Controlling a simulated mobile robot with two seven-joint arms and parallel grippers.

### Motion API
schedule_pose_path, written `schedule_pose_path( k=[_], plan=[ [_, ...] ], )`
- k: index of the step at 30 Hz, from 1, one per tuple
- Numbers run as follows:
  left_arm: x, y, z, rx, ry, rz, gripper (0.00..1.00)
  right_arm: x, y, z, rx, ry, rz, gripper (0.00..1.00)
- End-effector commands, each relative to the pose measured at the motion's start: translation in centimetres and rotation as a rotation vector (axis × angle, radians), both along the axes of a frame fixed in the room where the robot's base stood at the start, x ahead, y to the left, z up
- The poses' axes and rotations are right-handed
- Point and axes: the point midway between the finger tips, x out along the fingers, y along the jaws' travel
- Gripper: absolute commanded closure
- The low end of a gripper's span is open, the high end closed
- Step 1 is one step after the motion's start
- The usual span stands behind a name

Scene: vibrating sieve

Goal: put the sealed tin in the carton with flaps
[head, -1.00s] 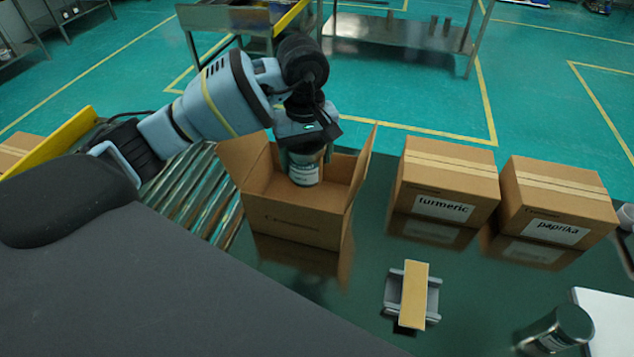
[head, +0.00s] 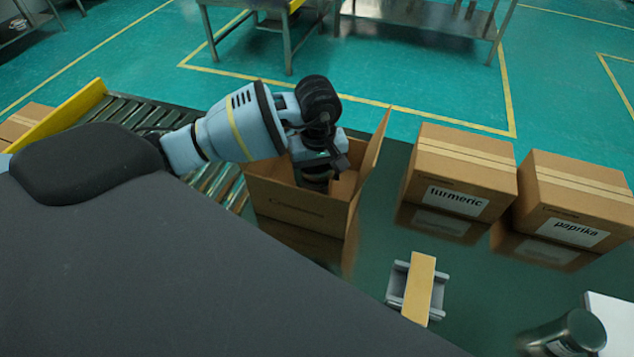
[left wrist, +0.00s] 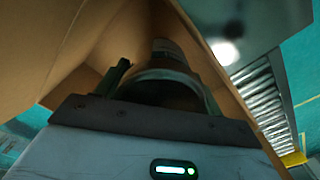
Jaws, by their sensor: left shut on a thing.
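The open carton with flaps (head: 297,212) stands on the dark table at the end of the roller conveyor, its flaps spread. My left gripper (head: 316,178) points down inside the carton. It is shut on the sealed tin (head: 315,186), which is mostly hidden by the gripper and the carton's walls in the head view. In the left wrist view the tin (left wrist: 168,82) sits between the fingers, with cardboard walls around it. Whether the tin touches the carton floor cannot be told. My right gripper is not in view.
Closed cartons labelled turmeric (head: 459,180) and paprika (head: 572,208) stand to the right. A grey holder with a tan block (head: 419,288) lies in front. A metal tin (head: 565,335) is at the lower right, by a white surface. A roller conveyor (head: 222,187) runs on the left.

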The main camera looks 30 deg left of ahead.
Motion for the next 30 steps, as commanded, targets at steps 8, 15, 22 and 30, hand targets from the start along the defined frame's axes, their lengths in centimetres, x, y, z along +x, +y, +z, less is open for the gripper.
schedule_pose_path(
  k=[8, 15, 22, 30],
  plan=[
    [0.0, 0.0, -1.2, 0.0, 0.0, 0.001, 0.61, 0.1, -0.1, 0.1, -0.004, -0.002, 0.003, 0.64],
    [0.0, 0.0, -3.7, -0.001, -0.002, 0.0, 0.61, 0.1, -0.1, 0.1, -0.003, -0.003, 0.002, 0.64],
    [0.1, 0.0, -3.7, 0.0, -0.003, 0.0, 0.61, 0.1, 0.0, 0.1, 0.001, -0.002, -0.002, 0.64],
    [0.0, 0.0, -4.1, 0.001, -0.001, 0.0, 0.17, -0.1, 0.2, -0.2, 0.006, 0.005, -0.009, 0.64]
  ],
)
